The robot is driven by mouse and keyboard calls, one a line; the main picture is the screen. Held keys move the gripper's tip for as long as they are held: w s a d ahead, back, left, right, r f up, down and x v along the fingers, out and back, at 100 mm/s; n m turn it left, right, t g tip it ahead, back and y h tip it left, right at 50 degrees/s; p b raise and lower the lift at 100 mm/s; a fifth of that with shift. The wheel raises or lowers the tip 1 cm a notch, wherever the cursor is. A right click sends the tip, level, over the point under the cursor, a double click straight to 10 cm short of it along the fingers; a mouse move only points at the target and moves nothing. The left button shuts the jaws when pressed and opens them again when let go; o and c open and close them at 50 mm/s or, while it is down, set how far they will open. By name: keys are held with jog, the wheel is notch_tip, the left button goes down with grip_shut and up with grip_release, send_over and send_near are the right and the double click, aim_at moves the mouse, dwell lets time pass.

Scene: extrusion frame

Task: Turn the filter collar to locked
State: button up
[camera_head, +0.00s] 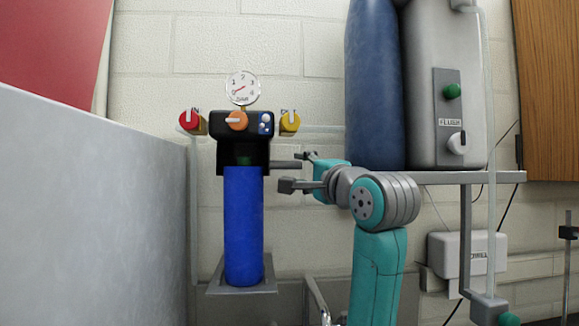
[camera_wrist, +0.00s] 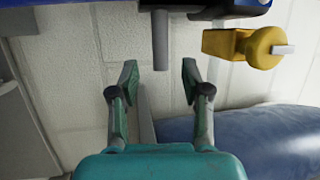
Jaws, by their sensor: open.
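The water filter has a black head (camera_head: 240,127) on the wall and a long blue canister (camera_head: 244,225) below it. A dark collar area sits between them, partly in shadow, so any lock marking cannot be read. A grey handle bar (camera_head: 287,164) sticks out to the right from there. In the wrist view, my gripper (camera_wrist: 160,78) is open and the bar's tip lies at the gap between the fingertips; contact is not visible.
A red knob (camera_head: 188,120) and a yellow knob (camera_head: 290,121) flank the head, with a gauge (camera_head: 242,88) above. A blue tank (camera_head: 373,85) and a grey flush unit (camera_head: 446,90) stand on a shelf at right. A grey panel (camera_head: 90,210) fills the left.

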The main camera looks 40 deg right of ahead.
aim_at(292, 166)
jog(key=x, duration=0.7)
grip_shut()
